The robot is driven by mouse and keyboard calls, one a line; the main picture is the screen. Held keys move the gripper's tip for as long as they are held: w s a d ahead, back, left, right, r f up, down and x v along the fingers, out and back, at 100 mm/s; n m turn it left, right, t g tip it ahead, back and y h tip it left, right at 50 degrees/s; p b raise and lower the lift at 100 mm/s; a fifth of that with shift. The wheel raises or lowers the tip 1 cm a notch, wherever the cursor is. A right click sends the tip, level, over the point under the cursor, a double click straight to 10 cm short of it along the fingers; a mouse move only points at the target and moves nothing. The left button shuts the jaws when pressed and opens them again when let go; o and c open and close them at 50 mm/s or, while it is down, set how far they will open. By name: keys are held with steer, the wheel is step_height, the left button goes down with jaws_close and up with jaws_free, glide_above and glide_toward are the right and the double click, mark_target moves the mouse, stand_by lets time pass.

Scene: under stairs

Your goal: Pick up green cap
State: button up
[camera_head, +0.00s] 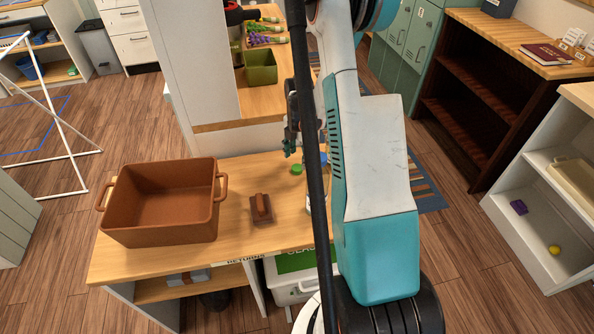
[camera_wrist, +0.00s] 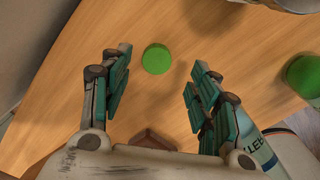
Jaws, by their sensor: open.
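The green cap (camera_head: 297,169) is a small round disc lying on the wooden tabletop, near the back of the table. In the wrist view the green cap (camera_wrist: 157,59) is fully visible, ahead of and between the fingertips. My gripper (camera_head: 291,139) is open and empty above the table, close to the cap and slightly behind it in the head view. In the wrist view the two teal-padded fingers of my gripper (camera_wrist: 160,80) are spread wide, with neither touching the cap.
A large brown pot (camera_head: 165,208) stands at the table's left. A brown block with a handle (camera_head: 262,208) sits nearer the front. In the wrist view, a green round object (camera_wrist: 303,76) and a labelled white container (camera_wrist: 293,152) are at the right. A wall stands behind the table.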

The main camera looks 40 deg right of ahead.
mark_target(297, 167)
step_height(297, 167, down, 5)
steer(key=shift+w+f+b, duration=0.1)
steer(key=shift+w+b, duration=0.05)
steer(key=shift+b, duration=0.95)
steer(key=shift+a, duration=0.1)
steer(key=c, duration=0.9)
